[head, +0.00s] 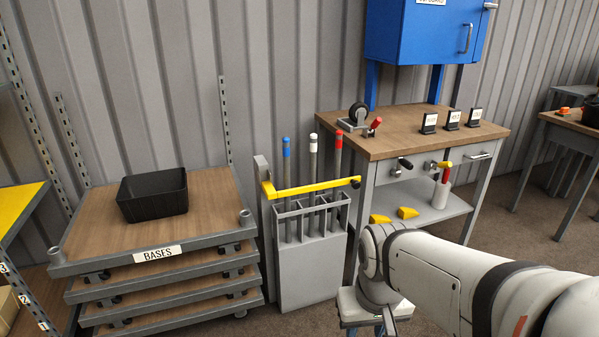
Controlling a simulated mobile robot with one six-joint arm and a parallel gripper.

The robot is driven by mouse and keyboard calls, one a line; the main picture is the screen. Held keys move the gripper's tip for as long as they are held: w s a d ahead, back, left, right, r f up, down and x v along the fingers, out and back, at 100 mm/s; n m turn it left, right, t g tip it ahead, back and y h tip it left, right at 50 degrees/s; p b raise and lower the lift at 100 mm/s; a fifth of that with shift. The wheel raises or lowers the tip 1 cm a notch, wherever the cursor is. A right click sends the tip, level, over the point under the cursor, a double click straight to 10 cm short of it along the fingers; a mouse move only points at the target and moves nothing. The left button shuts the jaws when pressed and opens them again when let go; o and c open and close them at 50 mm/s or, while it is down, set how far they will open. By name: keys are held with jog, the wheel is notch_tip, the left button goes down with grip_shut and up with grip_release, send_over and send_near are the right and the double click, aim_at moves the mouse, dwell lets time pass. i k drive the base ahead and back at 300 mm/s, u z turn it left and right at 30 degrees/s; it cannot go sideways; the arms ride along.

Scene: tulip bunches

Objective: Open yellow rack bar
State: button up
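The yellow rack bar (312,187) lies across the front of a grey rack (310,270), just above its slotted top. Its left end meets a grey upright post, and a dark knob (356,184) sits at its right end. Three poles stand upright in the rack behind the bar, with blue (286,147), white (313,143) and red (339,140) tips. My arm comes in from the lower right. My gripper (386,322) is low in the picture, right of the rack and below the bar, apart from it. Its fingers are partly cut off by the lower edge.
A cart labelled BASES (160,253) with a black bin (153,195) stands left of the rack. A wooden workbench (400,135) with drawers stands close on the right, with yellow wedges (407,212) on its lower shelf. A corrugated wall (180,70) is behind.

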aim_at(268, 190)
jog(key=z, duration=0.35)
jog(key=k, duration=0.3)
jog(key=u, duration=0.75)
jog(key=i, duration=1.35)
jog(key=z, duration=0.55)
